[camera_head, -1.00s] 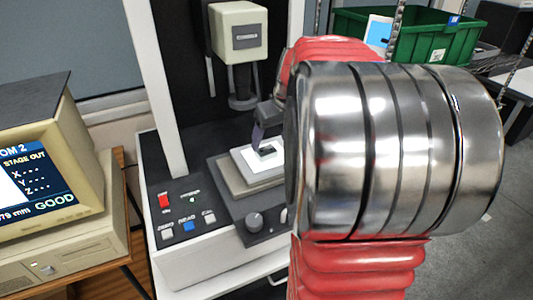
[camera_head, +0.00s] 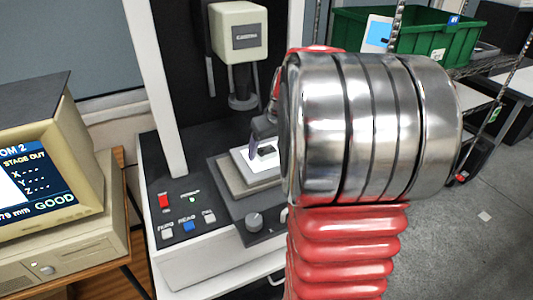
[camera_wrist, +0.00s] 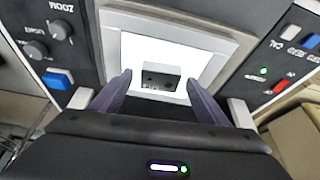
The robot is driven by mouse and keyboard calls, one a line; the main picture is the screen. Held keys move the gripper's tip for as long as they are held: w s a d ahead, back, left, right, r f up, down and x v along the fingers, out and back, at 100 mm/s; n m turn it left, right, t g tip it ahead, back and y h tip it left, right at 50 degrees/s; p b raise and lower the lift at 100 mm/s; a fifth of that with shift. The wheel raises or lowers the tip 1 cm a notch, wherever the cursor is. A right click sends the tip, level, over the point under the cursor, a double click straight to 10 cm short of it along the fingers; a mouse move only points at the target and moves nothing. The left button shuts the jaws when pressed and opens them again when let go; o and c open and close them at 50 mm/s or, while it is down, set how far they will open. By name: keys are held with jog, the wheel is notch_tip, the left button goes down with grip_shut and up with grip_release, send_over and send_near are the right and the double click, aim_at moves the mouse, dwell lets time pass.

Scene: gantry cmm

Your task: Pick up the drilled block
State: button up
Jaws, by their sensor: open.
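The drilled block (camera_wrist: 160,78) is a small grey block with dark holes in its near face. It lies on the bright white stage plate (camera_wrist: 135,48) in the wrist view. In the head view the block (camera_head: 266,150) shows as a small dark piece on the stage. My gripper (camera_wrist: 158,78) is open, with one purple-grey finger on each side of the block in the picture and a gap on both sides. I cannot tell whether the fingertips are down at the block's height. In the head view my arm hides the right part of the stage.
The probe head (camera_head: 238,32) hangs above the stage from the machine. A control panel (camera_head: 188,215) with buttons and a knob is in front. A monitor reading GOOD (camera_head: 40,165) stands at the left. A green crate (camera_head: 405,45) sits on a rack at the back right.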

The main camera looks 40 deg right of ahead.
aim_at(267, 151)
jog(key=shift+c, duration=0.2)
jog(key=c, duration=1.2)
jog(key=shift+o, duration=0.2)
jog(key=shift+r, duration=0.1)
notch_tip(267, 151, up, 10)
